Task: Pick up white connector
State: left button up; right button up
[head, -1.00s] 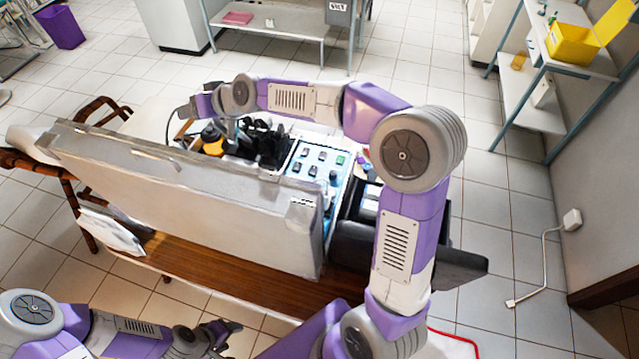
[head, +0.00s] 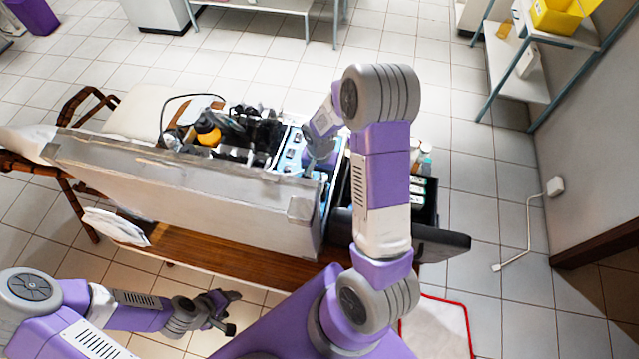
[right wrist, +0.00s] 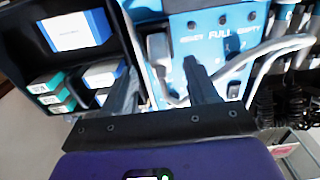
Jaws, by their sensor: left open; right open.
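A pale grey-white connector-like block (right wrist: 158,50) with a cable stands on the blue panel (right wrist: 205,45) in the right wrist view; I cannot tell for sure that it is the white connector. My right gripper (right wrist: 163,82) is open, its two dark fingers pointing at the panel with the block beyond and between their tips, nothing clearly held. In the head view the right gripper is down at the blue panel (head: 290,150) inside the open case, largely hidden by its wrist. My left gripper (head: 228,312) is open and empty, low in front of the wooden table.
The case's raised grey lid (head: 170,190) stands in front of its contents. Black compartments with boxes (right wrist: 75,30) lie beside the panel; grey tubes and coiled black cords lie on its other side. A white cord with a plug end (head: 496,268) runs along the floor from a wall outlet (head: 555,186).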

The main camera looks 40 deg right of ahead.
aim_at(320, 180)
jog(key=shift+d+f, duration=0.1)
jog(key=shift+f, duration=1.35)
jog(key=shift+c, duration=0.3)
grip_shut()
notch_tip(320, 180, up, 10)
